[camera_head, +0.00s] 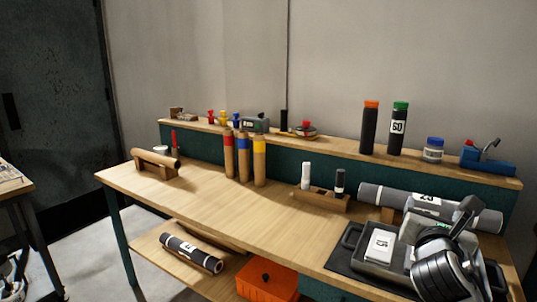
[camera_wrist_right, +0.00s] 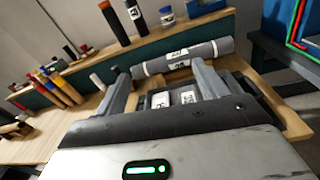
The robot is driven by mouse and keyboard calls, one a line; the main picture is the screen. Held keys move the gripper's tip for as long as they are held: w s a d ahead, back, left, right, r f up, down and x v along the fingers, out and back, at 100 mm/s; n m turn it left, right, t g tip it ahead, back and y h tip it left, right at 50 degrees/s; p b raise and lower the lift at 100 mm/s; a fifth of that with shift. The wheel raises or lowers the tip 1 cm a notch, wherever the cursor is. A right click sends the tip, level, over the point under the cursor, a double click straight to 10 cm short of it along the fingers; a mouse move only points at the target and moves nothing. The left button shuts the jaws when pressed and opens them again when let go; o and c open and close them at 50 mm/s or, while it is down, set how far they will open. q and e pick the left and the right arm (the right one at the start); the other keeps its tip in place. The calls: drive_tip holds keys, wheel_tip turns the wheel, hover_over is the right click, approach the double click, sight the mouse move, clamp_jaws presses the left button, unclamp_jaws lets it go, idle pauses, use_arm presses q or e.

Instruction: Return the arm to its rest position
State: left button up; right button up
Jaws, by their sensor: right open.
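My right gripper (camera_head: 438,216) is at the right end of the workbench (camera_head: 240,210), over a dark tray (camera_head: 349,257). Its two fingers are spread apart with nothing between them in the right wrist view (camera_wrist_right: 160,80). A grey roll (camera_head: 372,193) with white bands and a number label lies just behind the gripper on a wooden support. It also shows beyond the fingertips in the right wrist view (camera_wrist_right: 208,51), apart from them as far as I can tell. Another dark grey roll (camera_head: 191,252) lies on the lower shelf. My left gripper is not in view.
White labelled blocks (camera_head: 380,245) lie in the tray. A wooden holder (camera_head: 320,199) with white and black markers stands left of the roll. Coloured-band tubes (camera_head: 243,158) stand mid-bench; a dark tube with orange cap (camera_head: 369,128) stands on the ledge. The bench's left-front surface is clear.

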drive_tip(key=s+a+f+m+g+y, duration=0.1)
drive_tip(key=s+a+f+m+y, duration=0.15)
drive_tip(key=f, duration=0.45)
drive_tip(key=s+a+f+m+g+y, duration=0.1)
drive_tip(key=s+a+f+m+y, duration=0.1)
drive_tip(key=a+f+m, duration=0.35)
drive_tip(key=s+a+f+m+y, duration=0.1)
drive_tip(key=s+f+m+y, duration=0.15)
drive_tip(key=f, duration=0.65)
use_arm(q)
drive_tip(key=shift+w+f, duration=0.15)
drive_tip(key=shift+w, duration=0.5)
use_arm(e)
drive_tip(key=s+a+f+m+g+y, duration=0.1)
drive_tip(key=s+a+f+m+y, duration=0.1)
drive_tip(key=s+a+f+m, duration=0.2)
drive_tip(key=s+a+f+m+g+y, duration=0.2)
drive_tip(key=s+a+f+m, duration=0.2)
drive_tip(key=s+f+m, duration=0.3)
drive_tip(key=s+m, duration=0.4)
drive_tip(key=s, duration=0.1)
drive_tip(key=shift+y, duration=0.3)
drive_tip(key=shift+m, duration=0.25)
